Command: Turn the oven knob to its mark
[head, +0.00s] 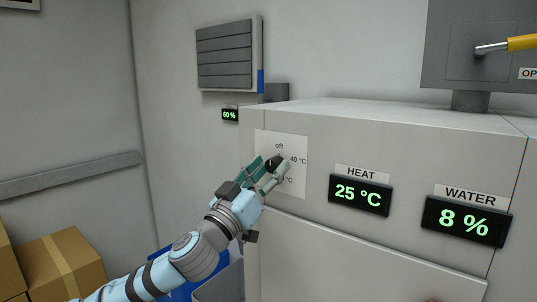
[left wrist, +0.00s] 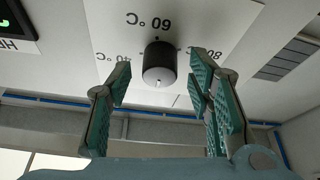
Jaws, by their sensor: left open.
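The black oven knob (head: 275,161) sits on a white dial plate (head: 296,184) on the front of the light grey oven. My right gripper is out of view.
A HEAT display (head: 360,194) reads 25 °C and a WATER display (head: 468,220) reads 8 %. A yellow-handled lever (head: 505,45) is at upper right. A louvred wall panel (head: 225,55) hangs behind.

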